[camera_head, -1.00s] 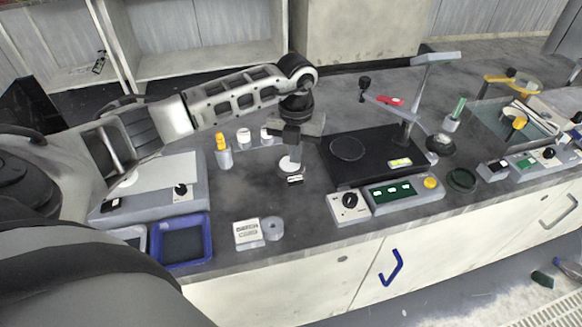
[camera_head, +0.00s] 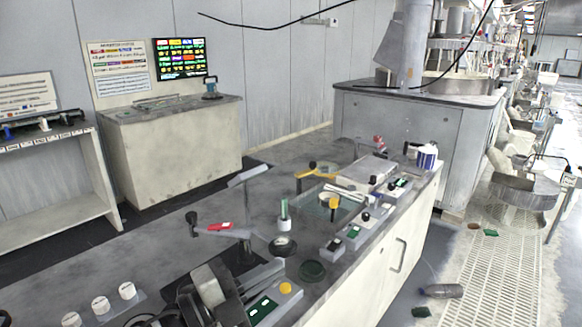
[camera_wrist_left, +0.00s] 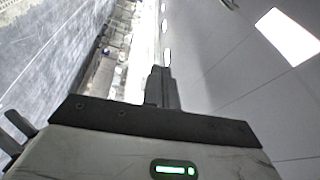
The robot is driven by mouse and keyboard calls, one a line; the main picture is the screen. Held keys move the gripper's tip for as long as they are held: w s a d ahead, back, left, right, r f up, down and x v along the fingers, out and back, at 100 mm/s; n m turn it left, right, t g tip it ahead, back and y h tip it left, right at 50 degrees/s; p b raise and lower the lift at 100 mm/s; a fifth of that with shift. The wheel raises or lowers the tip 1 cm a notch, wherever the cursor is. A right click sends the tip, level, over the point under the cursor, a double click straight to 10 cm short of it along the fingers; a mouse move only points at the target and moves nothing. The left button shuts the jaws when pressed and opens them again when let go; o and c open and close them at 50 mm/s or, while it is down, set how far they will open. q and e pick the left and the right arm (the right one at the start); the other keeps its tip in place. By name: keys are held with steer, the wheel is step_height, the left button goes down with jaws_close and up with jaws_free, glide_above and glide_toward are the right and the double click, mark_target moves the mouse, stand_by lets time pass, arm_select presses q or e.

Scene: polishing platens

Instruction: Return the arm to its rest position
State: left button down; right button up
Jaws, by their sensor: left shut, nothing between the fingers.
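My left gripper (camera_head: 222,290) is at the bottom of the head view, in front of the near polishing unit, which it partly hides. In the left wrist view its two fingers (camera_wrist_left: 162,88) are together with nothing between them. They point toward a long room and bright ceiling panels. The gripper appears raised above the bench, holding nothing. My right gripper is in neither view.
A yellow-armed unit (camera_head: 318,173) stands farther back. A grey cabinet (camera_head: 400,125) stands behind.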

arm_select(q)
steer(key=a+f+n+t+y, duration=0.2)
steer(key=a+n+t+y, duration=0.5)
steer(key=a+n+y, duration=0.85)
steer(key=s+f+n+g, duration=0.3)
steer(key=s+f, duration=0.1)
steer(key=s+a+f+n+g+y, duration=0.1)
steer(key=s+f+n+g, duration=0.2)
steer(key=s+f, duration=0.2)
steer(key=s+a+f+n+g+y, duration=0.1)
steer(key=s+f+n+g, duration=0.2)
steer(key=s+f+g, duration=0.1)
steer(key=shift+s+a+f, duration=0.15)
steer(key=shift+s+f, duration=0.05)
steer(key=shift+f, duration=0.25)
steer(key=s+d+f+g+h, duration=0.25)
steer(key=s+g, duration=0.25)
steer(key=s, duration=0.5)
steer(key=w+d+f+t+h, duration=0.2)
steer(key=w+d+f+t, duration=0.2)
steer(key=w+f+t, duration=0.2)
steer(key=shift+w+d+f+t, duration=0.2)
steer(key=shift+d+t, duration=0.2)
steer(key=shift+t, duration=0.2)
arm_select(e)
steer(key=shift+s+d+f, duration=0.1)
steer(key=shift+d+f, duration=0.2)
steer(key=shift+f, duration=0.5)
arm_select(q)
steer(key=shift+s, duration=0.15)
